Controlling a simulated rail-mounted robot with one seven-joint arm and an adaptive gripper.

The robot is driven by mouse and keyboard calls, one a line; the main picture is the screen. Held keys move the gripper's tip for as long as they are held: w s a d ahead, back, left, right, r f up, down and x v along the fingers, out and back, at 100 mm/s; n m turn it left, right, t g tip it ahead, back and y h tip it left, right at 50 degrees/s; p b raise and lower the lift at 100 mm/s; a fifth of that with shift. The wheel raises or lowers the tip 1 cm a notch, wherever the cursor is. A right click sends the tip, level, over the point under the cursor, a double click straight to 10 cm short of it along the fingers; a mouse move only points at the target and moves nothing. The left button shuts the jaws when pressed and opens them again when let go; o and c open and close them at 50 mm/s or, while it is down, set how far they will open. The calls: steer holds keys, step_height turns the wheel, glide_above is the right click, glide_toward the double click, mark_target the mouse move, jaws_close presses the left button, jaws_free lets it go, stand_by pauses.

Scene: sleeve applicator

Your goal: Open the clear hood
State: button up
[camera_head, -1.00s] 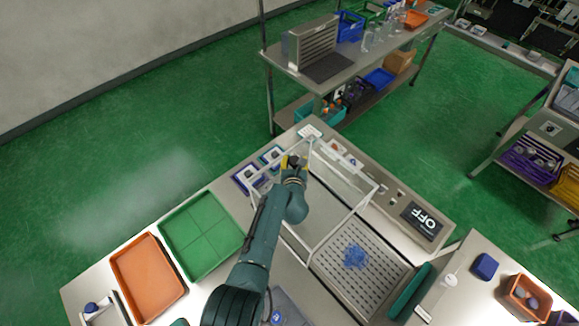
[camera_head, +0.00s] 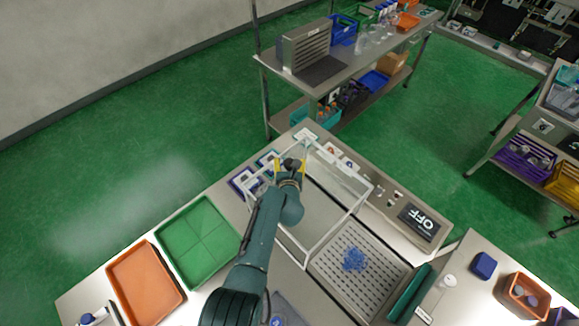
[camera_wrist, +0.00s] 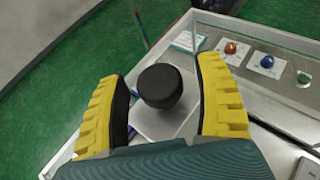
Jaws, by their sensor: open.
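The clear hood (camera_head: 350,184) is a see-through box with pale edges, sitting over the left part of the steel machine. A round black knob (camera_wrist: 160,86) stands at the hood's far-left corner area; it also shows small in the head view (camera_head: 291,163). My gripper (camera_head: 290,168) is open, with its yellow-padded fingers on either side of the knob. In the wrist view my gripper (camera_wrist: 164,90) shows visible gaps between both fingers and the knob. The knob's lower part and its joint to the hood are partly hidden.
A perforated tray (camera_head: 380,290) with blue pieces lies right of the hood. A panel reading OFF (camera_head: 417,222) is on the machine's right. Green (camera_head: 198,240) and orange (camera_head: 146,283) trays stand left of my arm. A shelf bench (camera_head: 345,62) stands behind.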

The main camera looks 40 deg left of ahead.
steer(key=shift+v, duration=0.8)
steer(key=v, duration=1)
steer(key=shift+s+d+r, duration=0.1)
steer(key=shift+s+r, duration=0.05)
